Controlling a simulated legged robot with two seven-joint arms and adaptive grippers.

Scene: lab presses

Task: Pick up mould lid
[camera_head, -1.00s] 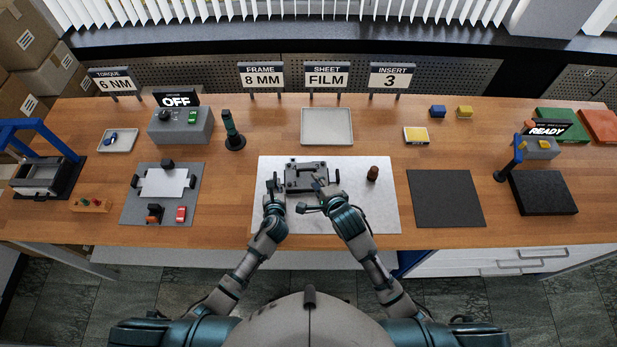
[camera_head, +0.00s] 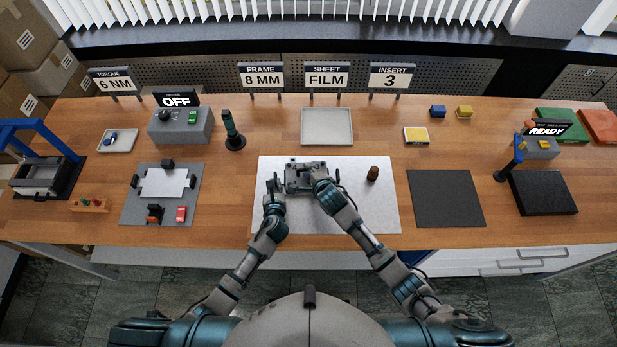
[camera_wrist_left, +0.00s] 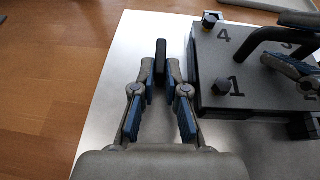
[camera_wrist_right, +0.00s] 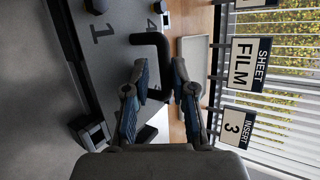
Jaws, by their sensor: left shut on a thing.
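The grey mould (camera_head: 292,187) sits on the white mat. Its numbered lid (camera_wrist_left: 222,62) has dark bolts and a black bar handle (camera_wrist_right: 149,42). My right gripper (camera_wrist_right: 160,72) is over the lid with its fingers apart, one on each side of the handle; whether they touch it I cannot tell. It also shows in the left wrist view (camera_wrist_left: 292,66). My left gripper (camera_wrist_left: 160,72) is left of the mould, shut on a dark upright block (camera_wrist_left: 160,52). Whether that block joins the mould is unclear. The right gripper hides part of the lid in the head view.
A brown knob-like piece (camera_head: 373,173) stands on the white mat (camera_head: 350,215), right of the mould. A grey tray (camera_head: 327,127) lies behind. A dark green tool (camera_head: 233,132) stands back left. A dark mat (camera_head: 445,198) lies clear to the right.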

